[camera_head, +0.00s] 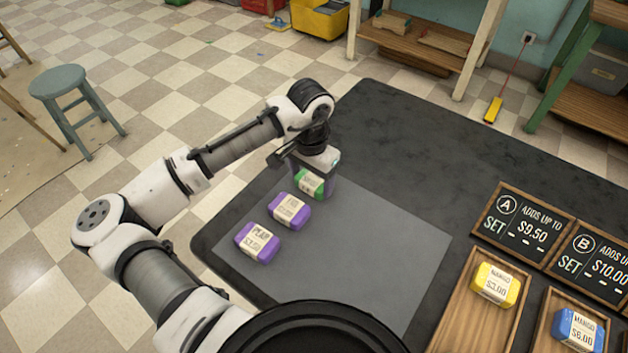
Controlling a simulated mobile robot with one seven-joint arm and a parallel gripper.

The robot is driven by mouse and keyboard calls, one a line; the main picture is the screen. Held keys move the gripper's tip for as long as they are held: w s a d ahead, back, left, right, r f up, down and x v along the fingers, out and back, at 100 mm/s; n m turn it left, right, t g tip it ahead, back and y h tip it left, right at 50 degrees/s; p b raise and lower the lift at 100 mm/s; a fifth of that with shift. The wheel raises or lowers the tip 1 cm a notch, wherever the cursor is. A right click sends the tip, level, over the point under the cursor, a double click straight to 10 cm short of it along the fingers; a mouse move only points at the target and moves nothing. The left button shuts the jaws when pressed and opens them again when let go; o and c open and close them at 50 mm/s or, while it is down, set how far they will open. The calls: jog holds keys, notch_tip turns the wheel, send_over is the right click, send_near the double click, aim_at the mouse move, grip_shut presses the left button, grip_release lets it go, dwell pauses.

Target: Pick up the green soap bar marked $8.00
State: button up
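The green soap bar (316,188) lies at the far end of a row of soap bars on the grey mat (390,240). A pale label wraps it, but its price is too small and covered to read. My gripper (311,182) points down over this bar, with its fingers around it. The gripper body hides part of the bar. I cannot tell whether the fingers press on it. The bar seems to be at mat level.
Two purple soap bars, one (289,210) beside the green bar and one (257,242) nearer, share the mat. Wooden trays at right hold a yellow bar (496,284) and a blue bar (578,330). Signs A (523,223) and B (595,262) stand behind them. The dark tabletop (420,140) is clear at the back.

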jog(key=c, duration=0.5)
jog(key=shift+o, duration=0.2)
